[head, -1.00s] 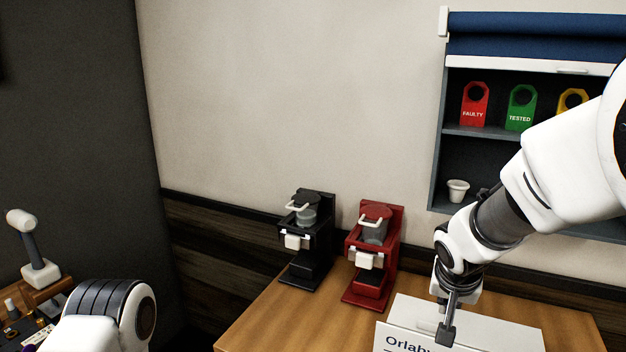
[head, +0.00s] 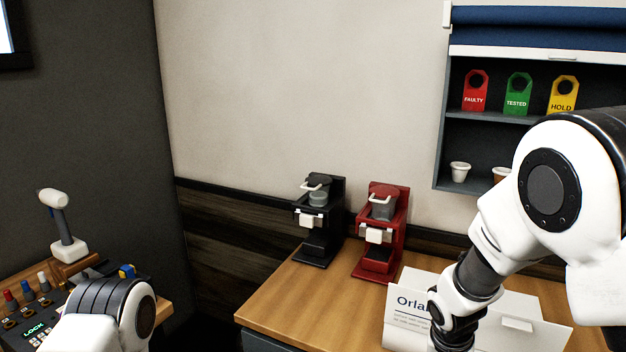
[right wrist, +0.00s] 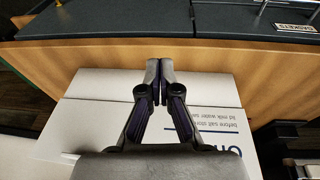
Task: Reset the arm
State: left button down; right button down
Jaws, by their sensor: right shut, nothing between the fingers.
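My right arm comes in from the right in the head view, and its gripper is hidden below the picture's lower edge there. In the right wrist view my right gripper (right wrist: 159,70) is shut and empty, its fingertips together above the white box and the wooden counter edge. My left arm shows only as a white and dark link at the lower left of the head view; its gripper is out of the picture.
A white lettered box (head: 545,335) stands on the wooden table (head: 270,308), close to my right arm. Black (head: 319,245) and red (head: 379,260) brewers stand behind it. A wall cabinet (head: 480,135) holds red, green and yellow tags and cups. A control panel (head: 30,315) is at left.

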jog(key=s+f+g+y+b, duration=0.1)
jog(key=s+f+g+b, duration=0.1)
jog(key=s+f, duration=0.7)
jog(key=s+f+g+b, duration=0.2)
jog(key=s+f, duration=0.4)
jog(key=f, duration=0.7)
jog(key=s+f+n+g+y+b, duration=0.1)
jog(key=s+f+b, duration=0.1)
jog(key=s+f, duration=0.45)
jog(key=s+f+n+b, duration=0.1)
jog(key=s+f, duration=0.3)
jog(key=s, duration=0.5)
jog(key=w+n+t, duration=0.1)
jog(key=w+t, duration=0.1)
jog(key=w+r+n+t, duration=0.1)
jog(key=w, duration=0.1)
jog(key=shift+d+n, duration=0.3)
jog(key=shift+d, duration=0.05)
